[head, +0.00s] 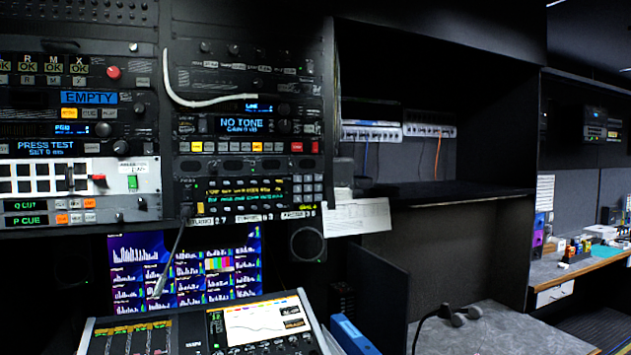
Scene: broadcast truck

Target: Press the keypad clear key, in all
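A small keypad (308,188) of pale square keys sits at the right end of a rack unit (245,193) with yellow and green text on its display. The unit is in the middle rack column, below a row of coloured buttons. The key legends are too small to read, so I cannot tell which one is the clear key. Nothing covers the keypad. My gripper is not visible in the head view.
A monitor (185,268) and a mixing console (205,325) stand below the racks. A white cable (205,102) loops across the upper rack, and a gooseneck microphone (166,268) rises over the console. Papers (358,217) hang right of the keypad. A grey worktop (495,330) lies lower right.

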